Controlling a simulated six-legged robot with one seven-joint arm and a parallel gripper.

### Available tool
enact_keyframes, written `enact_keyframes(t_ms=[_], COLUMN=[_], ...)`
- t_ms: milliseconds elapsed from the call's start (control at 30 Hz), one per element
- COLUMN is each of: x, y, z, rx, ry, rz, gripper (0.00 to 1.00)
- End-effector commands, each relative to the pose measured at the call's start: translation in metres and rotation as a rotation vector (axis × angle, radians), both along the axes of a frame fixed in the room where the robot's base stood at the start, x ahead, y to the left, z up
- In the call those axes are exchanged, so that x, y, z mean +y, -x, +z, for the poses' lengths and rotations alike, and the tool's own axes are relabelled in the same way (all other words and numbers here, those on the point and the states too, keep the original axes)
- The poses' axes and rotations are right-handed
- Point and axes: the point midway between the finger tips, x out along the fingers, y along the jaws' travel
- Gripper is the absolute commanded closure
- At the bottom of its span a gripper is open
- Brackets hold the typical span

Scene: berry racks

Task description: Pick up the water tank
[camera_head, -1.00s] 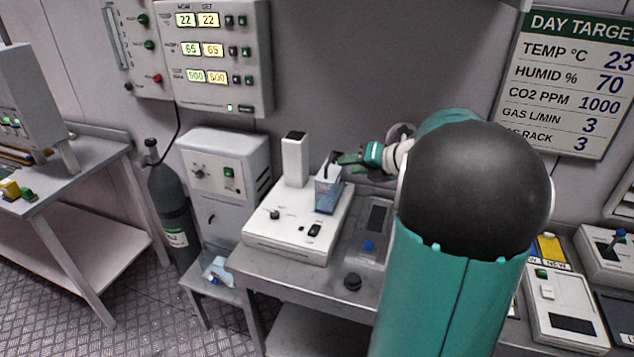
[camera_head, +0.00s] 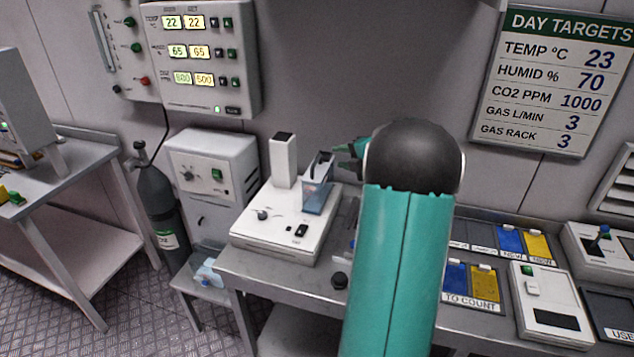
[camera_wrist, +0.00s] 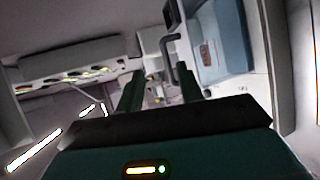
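A small clear container with bluish contents, which looks like the water tank (camera_head: 316,196), stands upright on a white bench device. It has a dark handle at its top. In the wrist view a bluish-walled body with a grey hooked handle, apparently the same tank (camera_wrist: 222,40), fills the upper right. My gripper (camera_head: 347,150) is beside the tank's upper right in the head view, partly hidden by my arm. In the wrist view my gripper (camera_wrist: 160,88) has its two green fingers apart, with nothing held between them. The handle lies beyond the fingertips, near the right finger.
The white device (camera_head: 275,240) with a white post sits on a metal bench (camera_head: 275,277). A white cabinet (camera_head: 205,165) and a dark gas cylinder (camera_head: 157,205) stand to the left. A bluish-white item (camera_head: 207,273) sits on a low shelf. Blue and yellow trays (camera_head: 484,284) lie to the right.

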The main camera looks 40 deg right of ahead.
Motion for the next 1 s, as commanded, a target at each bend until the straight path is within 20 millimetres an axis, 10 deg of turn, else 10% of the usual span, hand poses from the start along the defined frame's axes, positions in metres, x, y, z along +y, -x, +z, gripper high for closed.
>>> enact_keyframes(t_ms=[900, 1000], x=[0.001, 0.001], y=[-0.078, -0.078], z=[-0.034, -0.034], rx=[0.002, 0.002], ry=[0.002, 0.002], rz=[0.007, 0.007], gripper=[0.63, 0.83])
